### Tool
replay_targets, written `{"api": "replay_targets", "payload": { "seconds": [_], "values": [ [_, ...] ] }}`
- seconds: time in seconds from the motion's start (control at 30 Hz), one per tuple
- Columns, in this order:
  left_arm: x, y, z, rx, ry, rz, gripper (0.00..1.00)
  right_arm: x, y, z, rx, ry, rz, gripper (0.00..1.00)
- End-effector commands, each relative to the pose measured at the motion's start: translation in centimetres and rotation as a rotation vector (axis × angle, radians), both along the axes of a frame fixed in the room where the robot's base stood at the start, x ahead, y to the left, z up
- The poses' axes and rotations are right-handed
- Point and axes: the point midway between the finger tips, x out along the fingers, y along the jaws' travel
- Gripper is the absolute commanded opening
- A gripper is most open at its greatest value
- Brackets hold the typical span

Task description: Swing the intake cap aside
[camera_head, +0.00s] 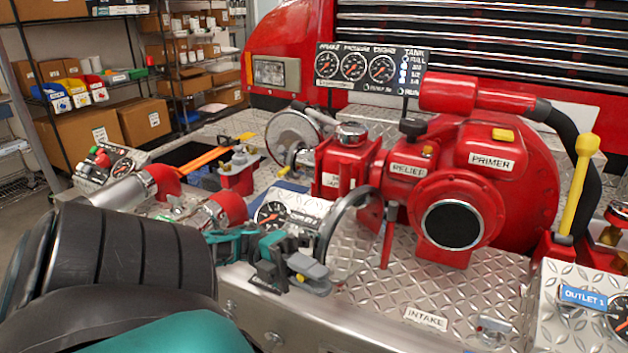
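The red pump body (475,190) stands on the diamond-plate deck. Its round intake port (452,224) shows a dark opening inside a silver ring, with nothing over it. A round silver-rimmed disc, which looks like the intake cap (325,232), stands nearly edge-on to the left of the port, apart from the opening. My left gripper (312,274), teal and black with grey fingertips, is low beside the disc's lower left edge. I cannot tell whether it touches the disc or how wide its fingers are apart. My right gripper is out of view.
An INTAKE label (425,318) lies on the deck front. A yellow lever (577,185) and the OUTLET 1 panel (583,298) are at the right. A gauge panel (371,69) stands behind. Red fittings (225,209) and an orange lever (207,157) crowd the left. The deck before the port is clear.

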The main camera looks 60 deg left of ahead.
Motion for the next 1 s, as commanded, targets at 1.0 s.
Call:
{"api": "replay_targets", "payload": {
  "seconds": [1.0],
  "values": [
    [-1.7, 6.4, -1.4, 0.001, -0.002, 0.005, 0.42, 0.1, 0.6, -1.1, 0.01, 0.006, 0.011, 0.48]
  ]
}}
